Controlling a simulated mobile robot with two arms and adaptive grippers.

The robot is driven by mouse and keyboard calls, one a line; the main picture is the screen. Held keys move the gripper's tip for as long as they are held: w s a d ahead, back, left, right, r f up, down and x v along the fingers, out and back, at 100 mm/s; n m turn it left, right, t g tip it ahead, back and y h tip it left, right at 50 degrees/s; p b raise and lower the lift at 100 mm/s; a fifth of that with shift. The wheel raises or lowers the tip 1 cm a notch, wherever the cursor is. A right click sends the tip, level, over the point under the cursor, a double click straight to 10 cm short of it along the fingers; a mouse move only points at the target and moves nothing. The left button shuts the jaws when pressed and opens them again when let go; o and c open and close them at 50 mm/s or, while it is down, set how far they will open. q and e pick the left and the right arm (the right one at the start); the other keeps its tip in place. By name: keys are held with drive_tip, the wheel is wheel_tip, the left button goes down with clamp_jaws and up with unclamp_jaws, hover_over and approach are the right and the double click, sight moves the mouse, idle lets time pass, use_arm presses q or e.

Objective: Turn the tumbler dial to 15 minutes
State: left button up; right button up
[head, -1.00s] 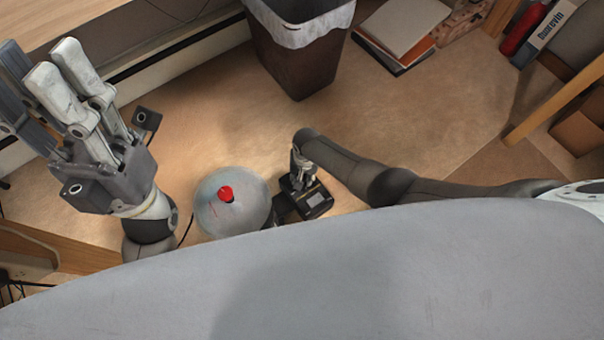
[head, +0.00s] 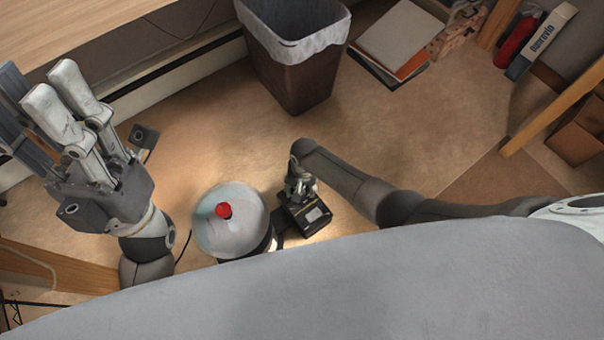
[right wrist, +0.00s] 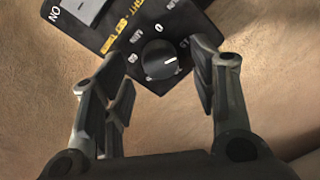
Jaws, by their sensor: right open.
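The tumbler has a pale, glassy round drum (head: 232,232) with a red cap (head: 223,210). Its black control box (head: 306,215) stands at the drum's right. In the right wrist view the round black dial (right wrist: 158,60) is on the box face, its white mark pointing right and slightly up. A "0" is printed above the dial and "60" at its left; the finger partly covers the markings at its right. My right gripper (right wrist: 163,72) is open, fingers either side of the dial; contact is unclear. It also shows over the box (head: 299,185). My left gripper (head: 48,100) is raised, fingers extended, empty.
A large grey rounded surface (head: 330,290) fills the bottom of the head view. A lined waste bin (head: 298,85) stands at the back. The brown floor (head: 430,130) between is mostly clear.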

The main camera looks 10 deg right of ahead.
sight(302, 191)
wheel_tip(302, 191, up, 10)
drive_tip(key=shift+d+f, duration=0.15)
drive_tip(key=shift+d, duration=0.2)
drive_tip(key=shift+s, duration=0.1)
idle(0.7)
